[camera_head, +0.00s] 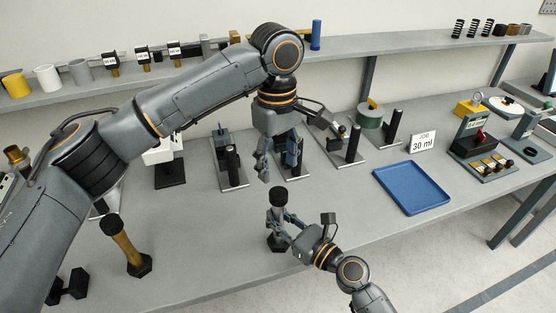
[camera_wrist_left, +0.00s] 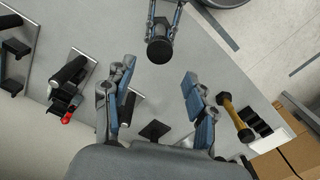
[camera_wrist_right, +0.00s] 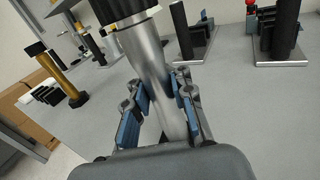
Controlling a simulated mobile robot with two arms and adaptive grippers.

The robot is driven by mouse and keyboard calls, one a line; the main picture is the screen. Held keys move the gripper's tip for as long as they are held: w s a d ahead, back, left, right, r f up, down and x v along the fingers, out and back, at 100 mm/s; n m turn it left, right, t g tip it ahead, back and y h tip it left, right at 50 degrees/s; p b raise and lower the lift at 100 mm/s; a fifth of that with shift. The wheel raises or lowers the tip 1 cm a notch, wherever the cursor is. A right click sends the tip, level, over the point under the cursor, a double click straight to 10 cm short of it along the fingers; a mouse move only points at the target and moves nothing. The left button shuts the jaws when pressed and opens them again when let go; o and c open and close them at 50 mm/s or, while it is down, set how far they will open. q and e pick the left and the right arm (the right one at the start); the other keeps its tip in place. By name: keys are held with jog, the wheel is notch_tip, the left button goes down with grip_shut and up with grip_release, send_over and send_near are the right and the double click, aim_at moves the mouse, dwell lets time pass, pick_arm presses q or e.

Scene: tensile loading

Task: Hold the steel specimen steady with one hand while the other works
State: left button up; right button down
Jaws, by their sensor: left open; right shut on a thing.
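The steel specimen (camera_head: 281,214) stands upright on the near part of the bench, a silvery bar with dark ends. My right gripper (camera_head: 284,232) is shut around its shaft; the right wrist view shows the bar (camera_wrist_right: 163,75) between the blue-padded fingers (camera_wrist_right: 163,105). My left gripper (camera_head: 279,163) is open and empty, above the specimen and apart from it, fingers pointing down. In the left wrist view the dark top end of the specimen (camera_wrist_left: 159,49) lies beyond the open fingers (camera_wrist_left: 155,88). The specimen's foot is partly hidden by my right gripper.
A brass specimen (camera_head: 127,249) with dark ends stands to the left. A blue tray (camera_head: 412,187) and a "30 ml" job card (camera_head: 423,142) are to the right. Several plates with black posts (camera_head: 232,165) stand behind my left gripper. Bare bench lies between the specimen and tray.

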aim_at(278, 192)
dwell(0.3)
pick_arm(q)
notch_tip(278, 192, down, 8)
jog(key=shift+s+f, duration=0.1)
dwell(0.5)
